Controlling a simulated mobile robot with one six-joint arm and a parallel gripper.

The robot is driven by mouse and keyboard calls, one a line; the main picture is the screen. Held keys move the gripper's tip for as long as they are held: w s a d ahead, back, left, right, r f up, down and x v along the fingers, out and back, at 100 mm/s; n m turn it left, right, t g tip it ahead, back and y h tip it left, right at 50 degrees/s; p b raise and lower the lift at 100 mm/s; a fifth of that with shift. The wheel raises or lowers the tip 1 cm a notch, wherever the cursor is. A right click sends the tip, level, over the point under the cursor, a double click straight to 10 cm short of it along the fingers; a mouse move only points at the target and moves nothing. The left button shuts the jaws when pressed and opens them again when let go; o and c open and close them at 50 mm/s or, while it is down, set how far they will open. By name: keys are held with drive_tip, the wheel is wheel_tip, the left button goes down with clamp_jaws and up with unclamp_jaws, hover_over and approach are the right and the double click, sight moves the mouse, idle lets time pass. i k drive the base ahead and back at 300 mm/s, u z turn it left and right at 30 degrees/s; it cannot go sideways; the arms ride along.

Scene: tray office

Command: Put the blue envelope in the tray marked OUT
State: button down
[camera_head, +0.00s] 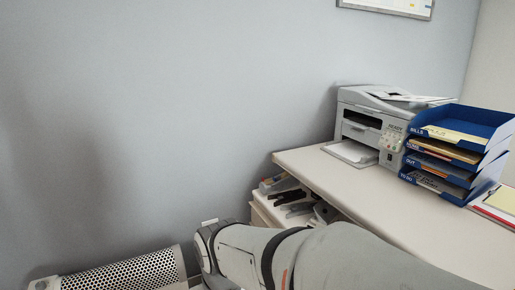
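The tray marked OUT (412,163) is the third level down in a stack of blue letter trays at the right of the desk. I cannot pick out a blue envelope in this view. My arm crosses the bottom of the picture, but my gripper is not in view.
The stack's top tray (462,122) is marked BILLS, and the lowest is marked TO DO. A printer (372,128) with paper in it stands left of the stack. The desk (400,212) is bare in front. A shelf with small items (290,197) is below its left end.

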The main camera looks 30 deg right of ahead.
sight(442, 165)
drive_tip(key=u, duration=0.15)
drive_tip(key=k, duration=1)
drive_tip(key=z, duration=1.5)
drive_tip(key=i, duration=0.3)
